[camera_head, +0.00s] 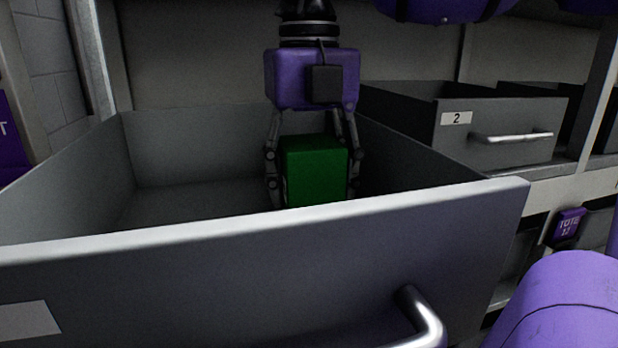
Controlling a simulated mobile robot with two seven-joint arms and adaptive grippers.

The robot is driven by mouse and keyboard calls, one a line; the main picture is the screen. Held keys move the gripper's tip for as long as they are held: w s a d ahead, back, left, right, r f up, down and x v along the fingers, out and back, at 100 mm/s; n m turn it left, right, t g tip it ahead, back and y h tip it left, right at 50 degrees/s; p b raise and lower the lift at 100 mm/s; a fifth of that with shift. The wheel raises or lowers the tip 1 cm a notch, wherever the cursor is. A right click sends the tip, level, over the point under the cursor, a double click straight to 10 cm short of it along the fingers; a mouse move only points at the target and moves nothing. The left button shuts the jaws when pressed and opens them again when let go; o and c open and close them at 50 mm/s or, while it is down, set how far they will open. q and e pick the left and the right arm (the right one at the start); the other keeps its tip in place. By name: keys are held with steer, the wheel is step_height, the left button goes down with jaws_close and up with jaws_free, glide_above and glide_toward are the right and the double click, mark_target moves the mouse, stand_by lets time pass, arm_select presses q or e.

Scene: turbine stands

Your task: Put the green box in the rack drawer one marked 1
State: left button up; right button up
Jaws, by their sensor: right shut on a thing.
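The green box (315,162) is upright between the fingers of my right gripper (313,192), which points straight down and is shut on it. Gripper and box are over or inside a wide, open grey drawer (260,255), toward the right part of its interior. The drawer's front wall hides the lower end of the box, so I cannot tell whether it touches the drawer floor. A pale label (28,319) is on the drawer front at the lower left; no number is readable on it. My left gripper is out of view.
A second grey drawer (495,128) marked 2 stands partly open at the right. The big drawer's handle (425,318) juts out at the bottom. A rack post (92,60) stands at the left. The left part of the drawer floor (175,205) is clear.

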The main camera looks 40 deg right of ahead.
mark_target(309, 141)
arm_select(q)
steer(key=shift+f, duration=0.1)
arm_select(e)
steer(key=shift+f, duration=0.25)
steer(key=o, duration=1.8)
steer(key=shift+c, duration=0.2)
steer(key=shift+o, duration=0.8)
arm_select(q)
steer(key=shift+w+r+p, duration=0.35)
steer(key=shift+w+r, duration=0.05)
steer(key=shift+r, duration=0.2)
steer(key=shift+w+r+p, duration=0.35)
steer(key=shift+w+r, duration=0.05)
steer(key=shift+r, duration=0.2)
arm_select(e)
steer(key=shift+r, duration=3.5)
